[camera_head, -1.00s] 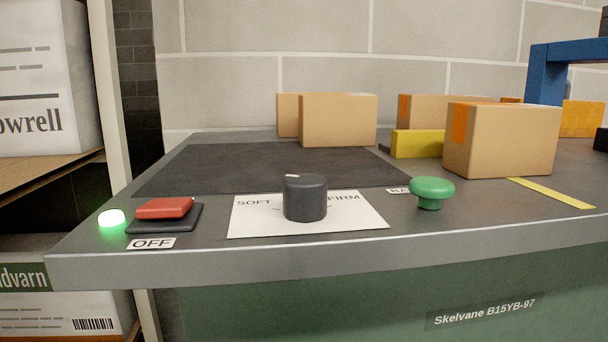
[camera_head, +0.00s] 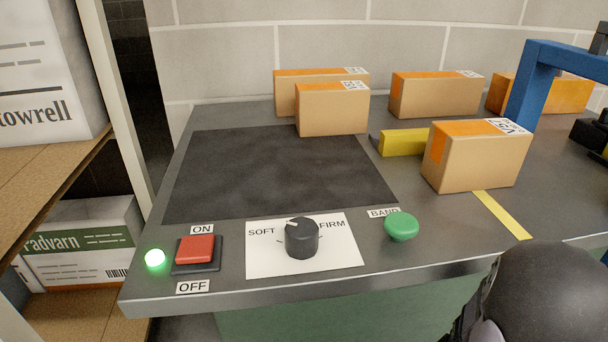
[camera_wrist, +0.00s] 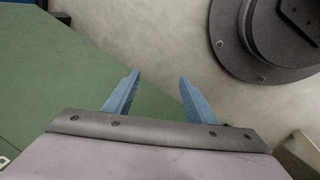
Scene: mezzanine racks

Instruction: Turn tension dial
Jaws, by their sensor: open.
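The tension dial (camera_head: 301,239) is a dark round knob on a white plate (camera_head: 262,263) marked SOFT at left and FIRM at right. Its pale pointer line on top points toward the left, to the SOFT side. My gripper (camera_wrist: 158,92) shows in the wrist view with two blue fingers apart and nothing between them. The wrist view shows a green panel and pale floor, not the dial. In the head view a dark rounded part of my arm is at the lower right; my fingers are not visible there.
Left of the dial is a red rocker switch (camera_head: 195,249) with ON and OFF labels and a lit green lamp (camera_head: 155,258). Right is a green BAND button (camera_head: 401,226). Behind lie a dark mat (camera_head: 275,170), several cartons (camera_head: 478,156) and a yellow block (camera_head: 404,142).

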